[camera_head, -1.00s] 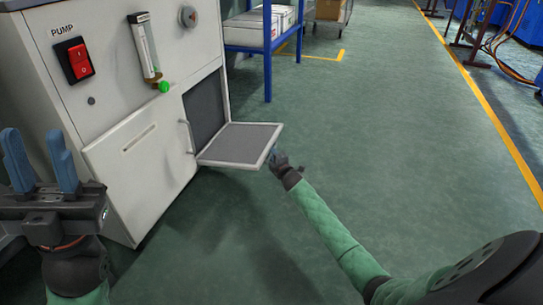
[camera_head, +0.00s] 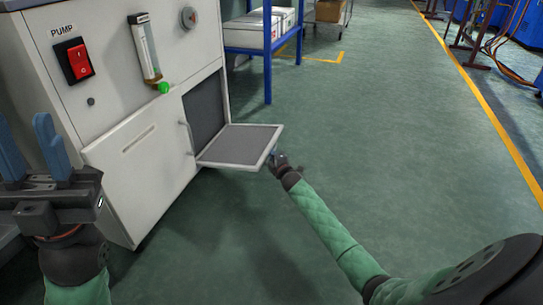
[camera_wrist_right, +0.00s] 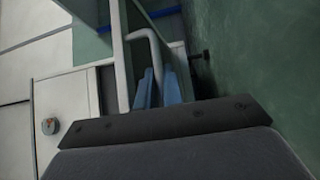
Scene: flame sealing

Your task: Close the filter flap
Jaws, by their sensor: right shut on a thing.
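The filter flap (camera_head: 240,146) is a white-framed panel with a grey mesh face. It stands open, sticking out from the dark square opening (camera_head: 205,105) low in the white cabinet. My right gripper (camera_head: 274,156) is at the flap's outer edge. In the right wrist view its blue fingers (camera_wrist_right: 158,88) are shut on a bent white handle (camera_wrist_right: 148,40); the grip itself is partly hidden. My left gripper (camera_head: 23,122) is open and empty in front of the cabinet at the left edge.
A blue shelf (camera_head: 267,55) stands behind. The green floor (camera_head: 370,130) right of the flap is clear.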

